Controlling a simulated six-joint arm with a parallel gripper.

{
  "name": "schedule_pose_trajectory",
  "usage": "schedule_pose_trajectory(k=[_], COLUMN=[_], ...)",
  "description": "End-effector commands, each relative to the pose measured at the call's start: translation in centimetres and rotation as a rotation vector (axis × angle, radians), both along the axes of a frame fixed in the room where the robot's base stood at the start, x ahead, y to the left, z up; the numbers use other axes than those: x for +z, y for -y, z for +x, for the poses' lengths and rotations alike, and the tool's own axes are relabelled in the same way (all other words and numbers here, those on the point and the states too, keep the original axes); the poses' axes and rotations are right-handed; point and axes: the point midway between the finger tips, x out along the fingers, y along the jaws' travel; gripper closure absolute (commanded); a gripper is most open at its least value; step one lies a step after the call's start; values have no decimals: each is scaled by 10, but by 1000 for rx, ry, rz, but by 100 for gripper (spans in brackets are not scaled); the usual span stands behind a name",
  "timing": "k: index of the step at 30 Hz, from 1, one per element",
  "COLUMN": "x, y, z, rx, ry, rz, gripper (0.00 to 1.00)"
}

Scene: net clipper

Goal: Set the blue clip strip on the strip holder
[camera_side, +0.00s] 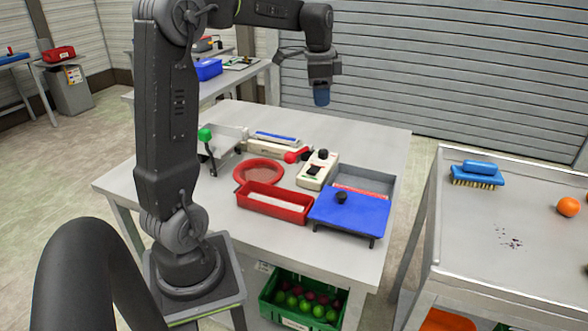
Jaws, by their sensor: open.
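My gripper (321,97) hangs high above the back right part of the table, pointing down with nothing visible below it. It is open; its blue end is small, and the gap between the fingers is hard to make out. A thin blue strip (276,138), likely the clip strip, lies along the top of a long pale block at the table's back. This pale block (270,148) may be the strip holder; I cannot tell whether the strip is seated in it. My gripper is well above and to the right of both, touching neither.
On the table (232,117) are a red-handled lever (297,155), a beige device (318,171), a red ring (258,172), a red tray (274,209) and a grey bin with a blue lid (350,208). A side cart (500,215) holds a brush and an orange.

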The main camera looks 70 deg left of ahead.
Motion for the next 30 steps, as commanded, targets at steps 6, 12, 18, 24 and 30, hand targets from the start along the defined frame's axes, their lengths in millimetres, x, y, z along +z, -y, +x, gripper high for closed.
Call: schedule_pose_trajectory(k=[6,12,18,24,30], x=[14,-7,-31,-38,-37], y=[138,218,249,254,254], z=[-53,-121,-163,-172,-172], rx=[164,312,405,433,432], ry=[162,286,344,352,351], rz=[-42,-149,-242,-265,-264], gripper=[49,49,49,49,49])
